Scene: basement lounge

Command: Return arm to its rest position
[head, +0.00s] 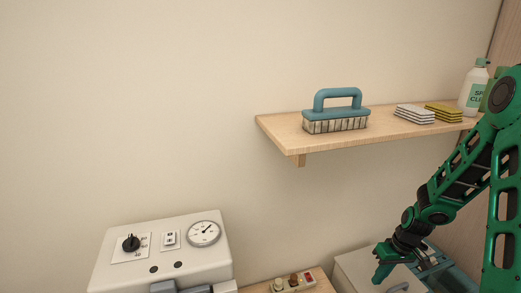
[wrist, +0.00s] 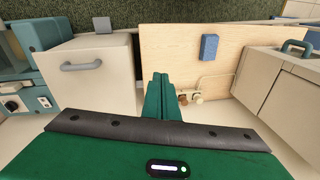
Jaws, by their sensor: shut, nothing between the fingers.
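My gripper (head: 382,271) is at the end of my green arm at the lower right of the head view, in front of a pale cabinet. In the wrist view my gripper (wrist: 158,85) points forward with its two green fingers together and nothing between them. It appears over a gap between a pale drawer unit and a wooden board. No object is held.
A white machine (head: 190,260) with dials stands lower left. The wrist view shows a grey-handled drawer unit (wrist: 100,85) and a blue block (wrist: 209,47).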

